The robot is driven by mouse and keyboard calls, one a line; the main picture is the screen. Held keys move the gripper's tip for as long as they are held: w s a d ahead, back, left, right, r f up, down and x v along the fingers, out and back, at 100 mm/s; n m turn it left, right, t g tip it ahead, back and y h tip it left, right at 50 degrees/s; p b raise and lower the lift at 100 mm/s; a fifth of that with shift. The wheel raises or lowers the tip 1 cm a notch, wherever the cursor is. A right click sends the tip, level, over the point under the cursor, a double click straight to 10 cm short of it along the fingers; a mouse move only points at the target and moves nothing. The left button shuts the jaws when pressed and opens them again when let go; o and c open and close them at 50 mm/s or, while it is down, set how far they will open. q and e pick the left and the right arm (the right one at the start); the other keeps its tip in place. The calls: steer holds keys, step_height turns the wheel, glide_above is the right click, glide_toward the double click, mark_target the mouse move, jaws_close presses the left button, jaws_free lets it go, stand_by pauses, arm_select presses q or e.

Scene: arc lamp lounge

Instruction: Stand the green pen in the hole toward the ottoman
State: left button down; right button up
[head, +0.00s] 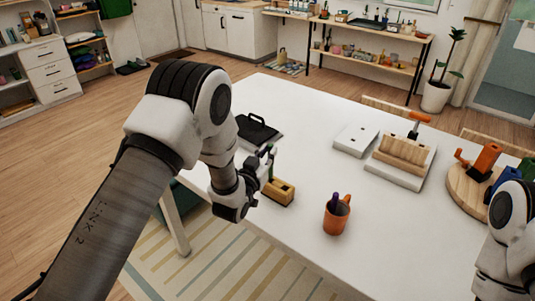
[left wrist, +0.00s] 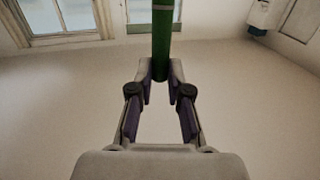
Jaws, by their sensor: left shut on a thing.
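My left gripper (head: 268,158) is over the left part of the white table, shut on the green pen. In the left wrist view the green pen (left wrist: 162,40) stands out between the two fingertips (left wrist: 160,78). In the head view the pen is small and hard to make out at the fingers. A yellow block (head: 283,195) with dark openings on top sits just below and beside the gripper; my arm partly covers it. A dark green form (head: 188,207), perhaps the ottoman, is low beyond the table's left edge. My right gripper is out of view.
An orange mug (head: 336,220) holding a purple pen stands right of the block. A black case (head: 258,131), a white box (head: 355,139), a wooden rack (head: 402,155) and a round board (head: 462,190) with colored pieces are farther off. The table's middle is clear.

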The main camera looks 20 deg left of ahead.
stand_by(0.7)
arm_select(q)
steer(key=b, duration=0.5)
glide_above(267, 185)
steer(key=shift+w+f, duration=0.1)
steer(key=shift+f, duration=2.75)
steer(key=c, duration=1)
jaws_free()
steer(key=shift+c, duration=0.2)
steer(key=s+a, duration=0.1)
steer(key=s, duration=1.1)
steer(key=shift+f, duration=0.1)
